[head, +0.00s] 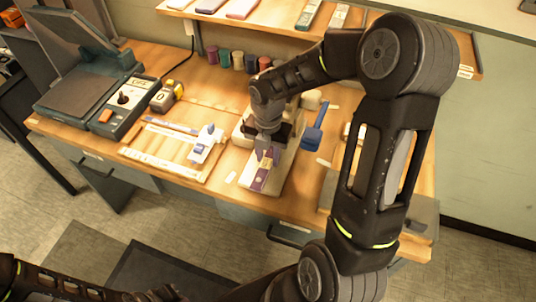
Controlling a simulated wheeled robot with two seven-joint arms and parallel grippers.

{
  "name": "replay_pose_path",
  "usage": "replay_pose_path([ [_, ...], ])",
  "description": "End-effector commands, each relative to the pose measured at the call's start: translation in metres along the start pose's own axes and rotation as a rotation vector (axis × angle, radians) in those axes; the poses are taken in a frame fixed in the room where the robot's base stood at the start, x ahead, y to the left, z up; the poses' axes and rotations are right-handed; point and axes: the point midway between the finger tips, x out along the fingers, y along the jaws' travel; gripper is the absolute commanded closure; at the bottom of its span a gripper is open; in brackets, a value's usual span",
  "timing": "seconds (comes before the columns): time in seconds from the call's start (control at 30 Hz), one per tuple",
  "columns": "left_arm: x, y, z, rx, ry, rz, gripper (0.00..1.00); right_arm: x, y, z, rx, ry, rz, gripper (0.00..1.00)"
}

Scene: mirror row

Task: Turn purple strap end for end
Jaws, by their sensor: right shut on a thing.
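The purple strap (260,183) shows near the front of a pale narrow tray (277,182) at the middle of the workbench. A tan or gold part shows along it by the fingers. My right gripper (267,153) reaches down from above and is shut on the strap. The gripper hides the strap's far part, and I cannot tell whether the strap is lifted off the tray. My left arm crosses the bottom left of the head view, but its gripper is not in view.
A blue-handled device (315,130) stands just right of the tray. A white slide jig (205,143) on a board is to the left. Several spools (238,61) line the back below a shelf.

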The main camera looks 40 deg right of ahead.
Motion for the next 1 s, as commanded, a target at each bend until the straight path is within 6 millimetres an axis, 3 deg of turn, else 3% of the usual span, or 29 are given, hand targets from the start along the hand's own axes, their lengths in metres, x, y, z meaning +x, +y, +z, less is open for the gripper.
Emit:
replay_pose_path([
  [0.67,0.008,-0.003,0.0,0.0,0.0,0.0,1.0,0.013,0.0,0.0,0.0,0.0,0.0,1.0],
  [0.7,0.007,-0.003,0.0,0.0,0.0,0.0,1.0,0.012,0.0,0.0,0.0,0.0,0.0,0.66],
  [1.0,0.007,-0.003,0.0,0.0,0.0,0.0,1.0,0.012,0.0,0.0,0.0,0.0,0.0,0.43],
])
